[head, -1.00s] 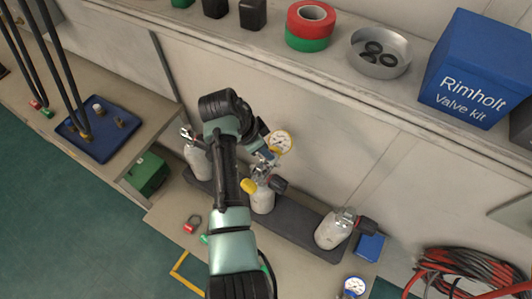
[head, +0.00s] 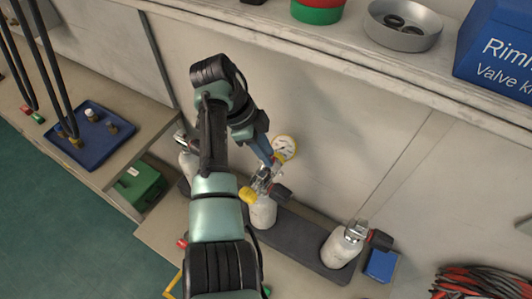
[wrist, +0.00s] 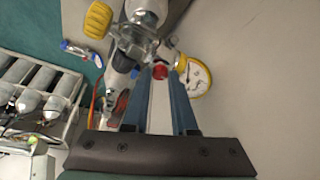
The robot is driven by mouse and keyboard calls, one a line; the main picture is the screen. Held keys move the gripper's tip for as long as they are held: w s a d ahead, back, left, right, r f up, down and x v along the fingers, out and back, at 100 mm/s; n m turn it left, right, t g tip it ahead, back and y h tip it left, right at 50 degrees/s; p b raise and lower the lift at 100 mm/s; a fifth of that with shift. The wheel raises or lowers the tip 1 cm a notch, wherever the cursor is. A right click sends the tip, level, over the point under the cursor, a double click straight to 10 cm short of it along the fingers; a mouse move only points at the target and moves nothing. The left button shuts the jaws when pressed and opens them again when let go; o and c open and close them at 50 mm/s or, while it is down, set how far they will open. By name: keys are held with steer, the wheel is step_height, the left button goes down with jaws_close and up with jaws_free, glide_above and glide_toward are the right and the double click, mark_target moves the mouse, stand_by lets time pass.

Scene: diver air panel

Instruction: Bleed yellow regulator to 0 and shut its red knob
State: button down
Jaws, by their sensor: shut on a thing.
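The yellow regulator sits on the middle white cylinder (head: 263,213). Its yellow-rimmed gauge (head: 285,148) stands up behind; the gauge also shows in the wrist view (wrist: 197,78), its reading too small to tell. Its yellow knob (head: 247,195) sticks out to the left and a dark knob (head: 281,192) to the right. My gripper (head: 266,172) reaches down to the regulator from above left. In the wrist view, its two blue fingers (wrist: 160,76) are shut on the small red knob (wrist: 160,71), just left of the gauge. My arm partly covers the regulator in the head view.
Other cylinders stand left (head: 188,165) and right (head: 340,248) on the dark mat (head: 302,235). A blue box (head: 381,264) lies at the right. A shelf (head: 330,55) overhangs behind. A blue tray (head: 78,155) and green case (head: 138,187) are at left.

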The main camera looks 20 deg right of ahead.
stand_by(0.4)
steer(key=c, duration=0.7)
jaws_free()
steer(key=shift+r, duration=0.1)
steer(key=v, duration=0.7)
steer(key=shift+r, duration=0.15)
